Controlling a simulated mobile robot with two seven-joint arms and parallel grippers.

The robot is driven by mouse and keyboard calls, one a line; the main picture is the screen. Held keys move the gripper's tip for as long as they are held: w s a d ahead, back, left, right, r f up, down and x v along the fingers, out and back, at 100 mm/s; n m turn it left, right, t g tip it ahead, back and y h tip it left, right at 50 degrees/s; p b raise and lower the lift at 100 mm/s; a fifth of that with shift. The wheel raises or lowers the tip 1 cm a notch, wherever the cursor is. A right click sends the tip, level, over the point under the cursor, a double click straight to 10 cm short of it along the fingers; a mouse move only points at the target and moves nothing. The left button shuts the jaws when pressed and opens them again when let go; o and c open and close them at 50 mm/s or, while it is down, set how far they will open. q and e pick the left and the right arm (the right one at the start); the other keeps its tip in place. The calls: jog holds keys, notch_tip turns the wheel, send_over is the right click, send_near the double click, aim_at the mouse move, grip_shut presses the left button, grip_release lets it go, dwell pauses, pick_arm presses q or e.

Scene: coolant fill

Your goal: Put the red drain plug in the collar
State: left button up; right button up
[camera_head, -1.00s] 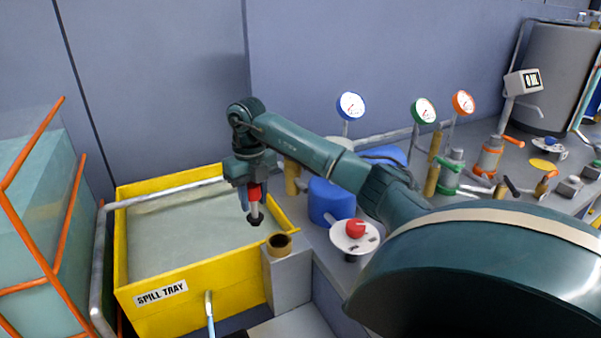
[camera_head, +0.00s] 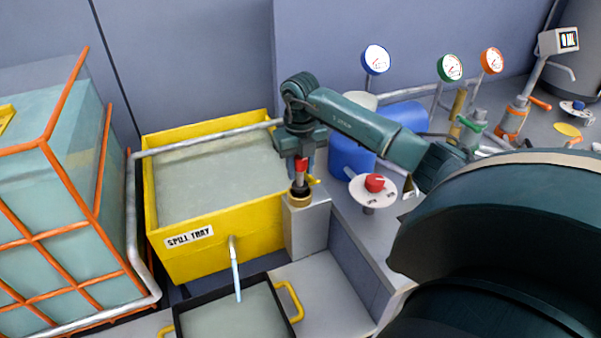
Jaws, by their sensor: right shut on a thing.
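The red drain plug (camera_head: 301,164) has a red upper part and a dark lower end. My right gripper (camera_head: 300,158) is shut on it, pointing down, and holds it upright over the brass collar (camera_head: 299,201). The collar sits on top of a grey block beside the yellow spill tray. The plug's dark lower end is at the collar's mouth; I cannot tell how far it is inside. My left gripper is not in view.
The yellow spill tray (camera_head: 216,252) holds murky liquid, and a spout on its front pours into a black pan (camera_head: 190,325) with yellow handles. A red knob (camera_head: 375,183) on a white disc and a blue drum (camera_head: 350,158) stand right of the collar.

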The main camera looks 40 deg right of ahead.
notch_tip(320, 180, down, 2)
jog(key=shift+f, duration=0.2)
jog(key=shift+f, duration=0.2)
jog(key=o, duration=0.8)
